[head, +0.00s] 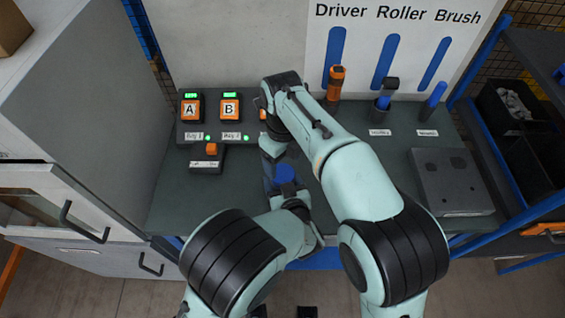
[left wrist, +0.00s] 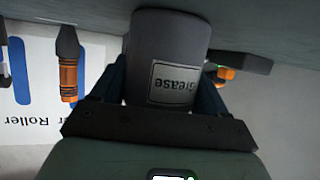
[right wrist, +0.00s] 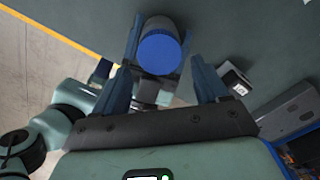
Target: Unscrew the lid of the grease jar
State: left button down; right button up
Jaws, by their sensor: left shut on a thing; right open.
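The grease jar, dark grey with a blue lid (head: 284,174), stands near the front of the workbench in the head view. In the left wrist view its label (left wrist: 176,83) reads "Grease", upside down. My left gripper (left wrist: 164,85) is shut on the jar body, one finger on each side. My right gripper (right wrist: 166,72) is open above the jar. In the right wrist view the blue lid (right wrist: 158,54) shows between its fingers, nearer the left finger. The lid sits on the jar. My right arm partly hides this area in the head view.
On the bench (head: 385,175) are modules A (head: 190,108) and B (head: 230,107) at left, an orange-handled driver (head: 334,85), a roller (head: 384,96) and a brush (head: 433,101) at the back, and a grey box (head: 452,180) at right. A cabinet (head: 85,90) stands left.

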aim_at(283, 173)
notch_tip(283, 173, up, 3)
jog(key=shift+a+f, duration=0.1)
jog(key=shift+f, duration=3.85)
jog(key=c, duration=0.9)
jog(key=o, duration=1.2)
jog(key=shift+c, duration=0.2)
jog(key=shift+r, duration=2.3)
